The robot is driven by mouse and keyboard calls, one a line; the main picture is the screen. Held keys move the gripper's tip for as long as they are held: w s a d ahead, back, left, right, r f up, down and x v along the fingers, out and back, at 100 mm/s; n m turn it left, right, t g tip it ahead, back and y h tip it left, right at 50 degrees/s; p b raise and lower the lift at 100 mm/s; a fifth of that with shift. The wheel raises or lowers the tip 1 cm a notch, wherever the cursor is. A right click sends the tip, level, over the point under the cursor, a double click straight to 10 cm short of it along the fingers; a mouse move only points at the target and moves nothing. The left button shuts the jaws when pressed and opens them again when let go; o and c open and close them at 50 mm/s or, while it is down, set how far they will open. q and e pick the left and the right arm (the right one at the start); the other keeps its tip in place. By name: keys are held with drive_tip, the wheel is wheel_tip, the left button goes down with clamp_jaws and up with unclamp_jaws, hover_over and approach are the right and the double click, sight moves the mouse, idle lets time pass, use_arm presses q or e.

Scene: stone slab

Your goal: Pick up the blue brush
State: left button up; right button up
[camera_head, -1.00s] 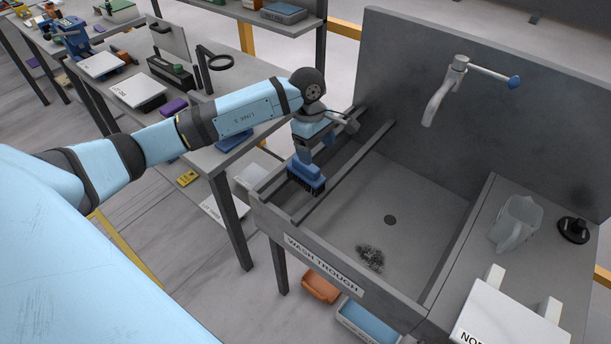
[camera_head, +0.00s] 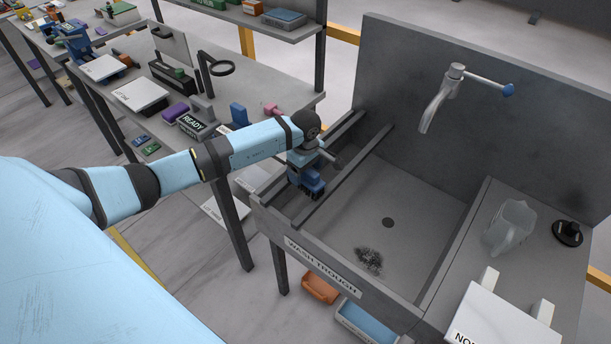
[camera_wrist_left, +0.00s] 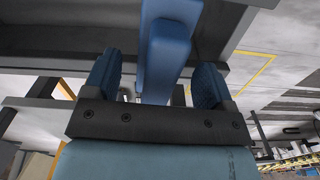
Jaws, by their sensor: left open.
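The blue brush (camera_head: 314,188), with dark bristles, rests upright at the left side of the wash trough (camera_head: 340,275), by the dark rails. My left gripper (camera_head: 303,160) is just above it, pointing down, and hides its upper part. In the left wrist view, the blue brush (camera_wrist_left: 168,40) stands between the two blue fingers of the left gripper (camera_wrist_left: 157,80). The fingers are apart, with a gap visible on each side of the brush. My right gripper is not in view.
A tap (camera_head: 440,98) hangs over the trough basin. A dark scrubber (camera_head: 369,259) lies in it. A clear jug (camera_head: 510,227) and a black knob-like object (camera_head: 567,232) stand on the right ledge.

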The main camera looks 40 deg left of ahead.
use_arm(q)
drive_tip(key=shift+f, duration=0.95)
drive_tip(key=shift+c, duration=0.3)
drive_tip(key=c, duration=1)
wheel_tip(320, 180, up, 20)
drive_tip(key=b, duration=0.3)
